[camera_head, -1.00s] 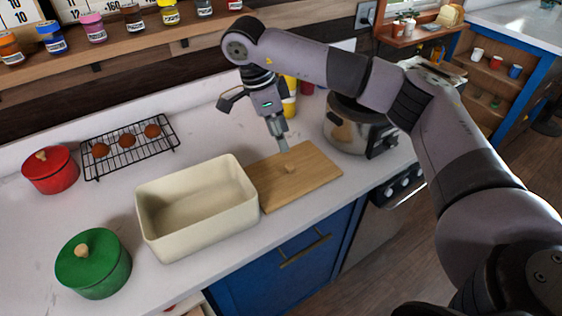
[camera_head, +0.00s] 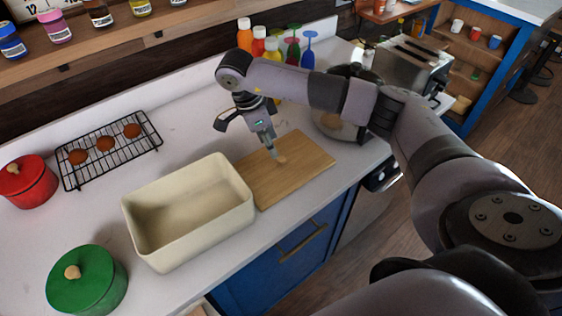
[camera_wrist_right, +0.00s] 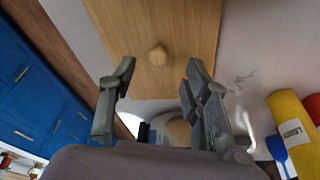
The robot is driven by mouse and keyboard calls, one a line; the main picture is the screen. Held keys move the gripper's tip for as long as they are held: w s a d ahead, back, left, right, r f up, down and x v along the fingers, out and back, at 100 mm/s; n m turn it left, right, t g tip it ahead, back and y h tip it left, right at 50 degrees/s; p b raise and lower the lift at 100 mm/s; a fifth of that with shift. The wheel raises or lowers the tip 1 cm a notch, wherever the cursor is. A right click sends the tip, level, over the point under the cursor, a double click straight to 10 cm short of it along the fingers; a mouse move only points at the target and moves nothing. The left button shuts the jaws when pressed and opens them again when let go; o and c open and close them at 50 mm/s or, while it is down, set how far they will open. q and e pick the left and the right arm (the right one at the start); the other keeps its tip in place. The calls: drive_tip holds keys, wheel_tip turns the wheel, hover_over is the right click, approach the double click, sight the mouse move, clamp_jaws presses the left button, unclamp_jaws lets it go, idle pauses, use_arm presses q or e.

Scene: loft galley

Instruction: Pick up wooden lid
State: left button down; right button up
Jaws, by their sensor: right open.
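The wooden lid (camera_head: 305,163) is a flat light-brown rectangle with a small round knob (camera_head: 282,159). It lies on the white counter, to the right of the cream rectangular bin (camera_head: 160,250). My right gripper (camera_head: 273,153) points down over the lid, its tips close to the knob. In the right wrist view the lid (camera_wrist_right: 185,25) and its knob show just beyond the two spread fingers (camera_wrist_right: 161,70). The fingers are open with nothing between them; whether they touch the lid is unclear. My left gripper is out of view.
A green pot (camera_head: 88,283) and a red pot (camera_head: 28,182) stand at the left. A black rack (camera_head: 85,177) with brown round items lies behind the bin. Bottles and goblets (camera_head: 292,52) stand behind my right arm. A silver pot (camera_head: 335,124) is right of the lid.

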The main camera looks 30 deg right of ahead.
sight(281, 158)
drive_tip(key=shift+x, duration=0.8)
drive_tip(key=shift+s+d+f+p, duration=0.2)
drive_tip(key=shift+p, duration=0.1)
drive_tip(key=shift+s+d+f+p, duration=0.1)
drive_tip(key=shift+d+f+p, duration=0.15)
drive_tip(key=shift+p, duration=0.15)
drive_tip(key=p+x, duration=0.2)
drive_tip(key=x, duration=0.1)
drive_tip(key=shift+d+f, duration=0.2)
drive_tip(key=shift+d, duration=0.1)
drive_tip(key=shift+d+f, duration=0.1)
drive_tip(key=shift+f, duration=0.35)
drive_tip(key=shift+c, duration=0.7)
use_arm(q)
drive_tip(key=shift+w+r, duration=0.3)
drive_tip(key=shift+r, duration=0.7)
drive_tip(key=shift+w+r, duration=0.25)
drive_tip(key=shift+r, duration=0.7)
use_arm(e)
clamp_jaws()
